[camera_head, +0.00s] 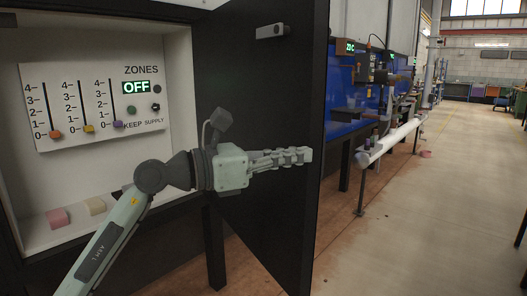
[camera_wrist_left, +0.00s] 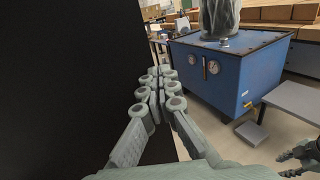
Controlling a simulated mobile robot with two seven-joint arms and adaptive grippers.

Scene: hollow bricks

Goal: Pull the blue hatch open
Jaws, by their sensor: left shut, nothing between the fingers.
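A dark hatch door (camera_head: 265,85) stands swung open at the right of a white-lined cabinet (camera_head: 90,60); its inner face looks black, not blue. A small grey latch piece (camera_head: 272,31) sits near its top. My left gripper (camera_head: 308,155) is shut and empty, in front of the inner face, with its fingertips near the free edge. Whether they touch it I cannot tell. In the left wrist view the shut fingers (camera_wrist_left: 152,76) lie beside a black panel (camera_wrist_left: 70,80). My right gripper (camera_wrist_left: 300,158) is partly cut off at the lower right.
The cabinet holds a slider panel (camera_head: 95,100) reading OFF, a pink block (camera_head: 58,218) and a cream block (camera_head: 95,206). Blue benches and a pipe rail (camera_head: 395,138) stand to the right. A blue tank with gauges (camera_wrist_left: 225,75) shows in the left wrist view. The right-hand floor is clear.

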